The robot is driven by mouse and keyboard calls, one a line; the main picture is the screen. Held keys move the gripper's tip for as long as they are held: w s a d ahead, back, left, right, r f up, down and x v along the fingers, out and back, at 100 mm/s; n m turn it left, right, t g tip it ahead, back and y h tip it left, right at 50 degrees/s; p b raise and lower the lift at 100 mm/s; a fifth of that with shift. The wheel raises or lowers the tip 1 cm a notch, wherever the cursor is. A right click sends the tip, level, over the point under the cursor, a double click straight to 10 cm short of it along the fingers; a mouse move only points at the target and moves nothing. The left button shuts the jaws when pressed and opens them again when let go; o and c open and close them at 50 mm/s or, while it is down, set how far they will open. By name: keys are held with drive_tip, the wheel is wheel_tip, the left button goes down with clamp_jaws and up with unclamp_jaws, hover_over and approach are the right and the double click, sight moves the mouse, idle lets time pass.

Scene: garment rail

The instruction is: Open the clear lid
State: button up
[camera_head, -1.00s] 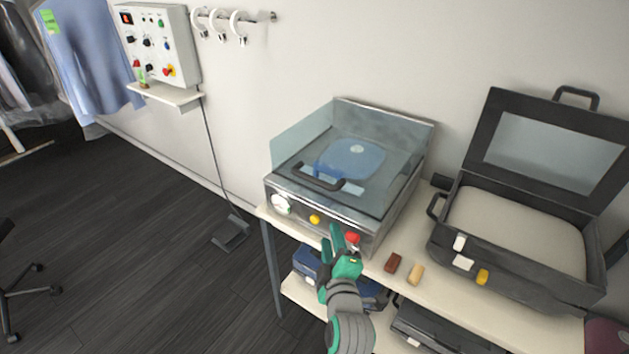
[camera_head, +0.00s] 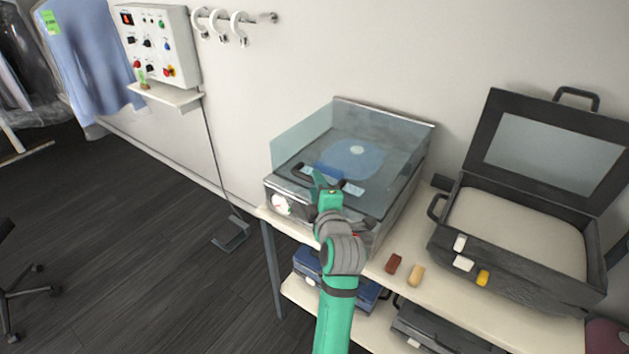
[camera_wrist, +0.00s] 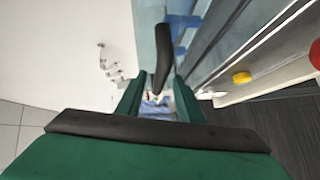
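The clear lid (camera_head: 385,160) lies closed over the metal box-shaped machine on the table, with a bluish round shape visible through it. Its dark handle (camera_head: 300,173) runs along the lid's front edge, and my gripper hides its middle. My gripper (camera_head: 327,182) is over the machine's front edge, at the handle. In the wrist view the handle (camera_wrist: 163,60) shows as a dark bar just beyond the gap between my two green fingers (camera_wrist: 158,95). The fingers are apart. I cannot tell whether either one touches the handle.
The machine's front has a white dial (camera_head: 281,205) and a yellow button (camera_wrist: 241,77). A wall bounds the back.

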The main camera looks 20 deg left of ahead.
drive_tip(key=shift+x, duration=1.15)
drive_tip(key=shift+w+a+f, duration=0.1)
drive_tip(key=shift+w+a, duration=0.15)
drive_tip(key=shift+w, duration=0.1)
drive_tip(key=shift+s, duration=0.1)
clamp_jaws()
drive_tip(key=shift+d, duration=0.1)
